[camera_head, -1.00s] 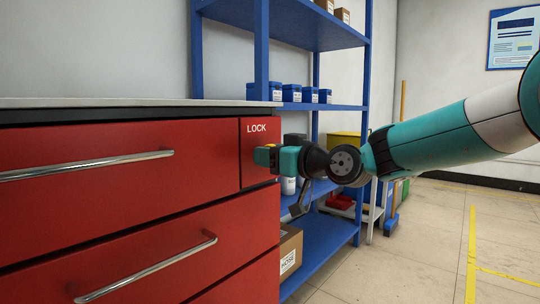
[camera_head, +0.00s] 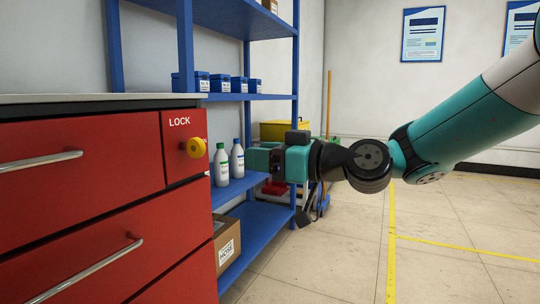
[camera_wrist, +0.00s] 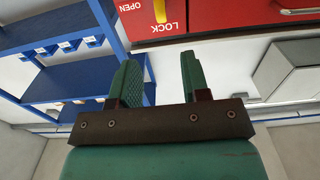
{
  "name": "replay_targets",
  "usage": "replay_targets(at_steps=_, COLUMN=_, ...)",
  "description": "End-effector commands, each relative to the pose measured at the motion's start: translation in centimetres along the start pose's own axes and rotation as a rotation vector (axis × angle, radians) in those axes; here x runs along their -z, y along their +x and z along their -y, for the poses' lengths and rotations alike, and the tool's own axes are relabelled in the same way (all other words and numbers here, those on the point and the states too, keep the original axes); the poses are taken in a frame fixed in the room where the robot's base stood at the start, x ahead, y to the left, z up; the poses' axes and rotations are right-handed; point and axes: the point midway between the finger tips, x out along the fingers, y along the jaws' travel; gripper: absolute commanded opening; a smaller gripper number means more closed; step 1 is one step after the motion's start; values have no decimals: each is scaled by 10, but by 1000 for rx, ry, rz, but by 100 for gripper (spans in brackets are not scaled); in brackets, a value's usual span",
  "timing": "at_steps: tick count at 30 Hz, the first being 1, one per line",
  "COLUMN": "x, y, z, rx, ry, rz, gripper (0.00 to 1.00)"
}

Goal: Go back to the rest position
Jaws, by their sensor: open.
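My gripper (camera_head: 262,160) is in the middle of the head view, to the right of the red cabinet and apart from it. In the wrist view its two green fingers (camera_wrist: 160,80) stand apart with nothing between them. The red cabinet (camera_head: 80,220) fills the left of the head view, with a yellow knob (camera_head: 196,148) under the word LOCK. The cabinet's red panel also shows at the top of the wrist view (camera_wrist: 215,15), with the words LOCK and OPEN and part of a yellow piece.
A blue shelf (camera_head: 262,235) stands behind the gripper. It holds white bottles (camera_head: 221,166), blue bins (camera_head: 222,84) and a cardboard box (camera_head: 226,242). A yellow bin (camera_head: 286,130) is farther back. The tiled floor (camera_head: 350,250) at the right is clear, with yellow lines.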

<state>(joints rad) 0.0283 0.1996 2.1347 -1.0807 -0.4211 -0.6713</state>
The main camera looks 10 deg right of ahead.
Motion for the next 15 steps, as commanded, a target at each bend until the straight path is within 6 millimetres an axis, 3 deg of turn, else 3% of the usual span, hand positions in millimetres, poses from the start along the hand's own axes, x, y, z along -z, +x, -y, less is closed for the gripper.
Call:
replay_targets(at_steps=5, x=0, y=-14, z=0, rx=-2, ry=0, rz=0, gripper=43)
replay_targets(at_steps=15, x=0, y=-15, z=1, rx=2, ry=1, rz=3, gripper=43)
